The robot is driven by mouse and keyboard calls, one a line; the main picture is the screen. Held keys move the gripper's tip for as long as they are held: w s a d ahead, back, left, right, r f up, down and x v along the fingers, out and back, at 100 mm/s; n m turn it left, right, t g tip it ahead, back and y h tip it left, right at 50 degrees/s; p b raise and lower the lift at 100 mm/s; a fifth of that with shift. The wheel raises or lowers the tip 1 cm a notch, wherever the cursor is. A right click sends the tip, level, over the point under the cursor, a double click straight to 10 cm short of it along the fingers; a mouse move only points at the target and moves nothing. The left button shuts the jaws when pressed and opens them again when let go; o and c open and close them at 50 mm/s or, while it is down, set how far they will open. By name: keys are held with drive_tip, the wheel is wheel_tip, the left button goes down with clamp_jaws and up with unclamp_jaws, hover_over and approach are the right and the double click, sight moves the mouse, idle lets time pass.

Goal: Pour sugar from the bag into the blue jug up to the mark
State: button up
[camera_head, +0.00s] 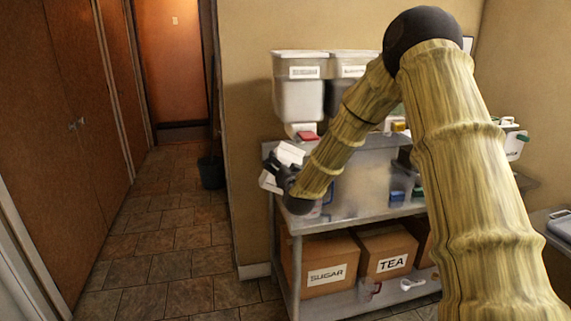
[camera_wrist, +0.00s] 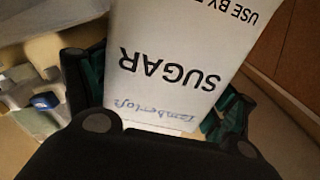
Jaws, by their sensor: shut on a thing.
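My gripper (camera_head: 278,172) is at the left end of the steel table and is shut on the white sugar bag (camera_head: 290,153). In the wrist view the sugar bag (camera_wrist: 165,30) fills the space between my green-lined fingers (camera_wrist: 155,108), with its SUGAR print upside down. The bag looks tilted in the head view; its opening and contents cannot be made out. A small blue thing (camera_head: 397,196) is low at the right on the table, and a blue thing (camera_wrist: 45,100) shows at the left of the wrist view. I cannot tell whether either is the blue jug. No mark is visible.
Cardboard boxes labelled SUGAR (camera_head: 318,252) and TEA (camera_head: 385,243) stand on the lower shelf. A dark bucket (camera_head: 211,173) stands by the wall. The tiled floor at left is clear.

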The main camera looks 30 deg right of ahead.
drive_tip(key=shift+w+a+f+m+b, duration=0.1)
drive_tip(key=shift+a+f+m+b, duration=0.1)
drive_tip(key=shift+f+m+b, duration=0.4)
drive_tip(key=shift+w+a+f+m, duration=0.1)
drive_tip(key=shift+a+m, duration=0.05)
drive_tip(key=shift+m, duration=0.4)
drive_tip(key=shift+a+f+m, duration=0.1)
drive_tip(key=shift+a+m, duration=0.05)
drive_tip(key=shift+m, duration=0.4)
drive_tip(key=shift+a+m, duration=0.1)
drive_tip(key=shift+m, duration=0.4)
drive_tip(key=m, duration=0.2)
drive_tip(key=r+m, duration=0.1)
drive_tip(key=shift+a, duration=0.25)
drive_tip(key=shift+b, duration=0.45)
drive_tip(key=shift+r+m+b, duration=0.1)
drive_tip(key=shift+m+b, duration=0.35)
drive_tip(key=shift+m, duration=0.25)
drive_tip(key=shift+r, duration=0.15)
drive_tip(key=shift+m+b, duration=0.35)
drive_tip(key=shift+m, duration=0.15)
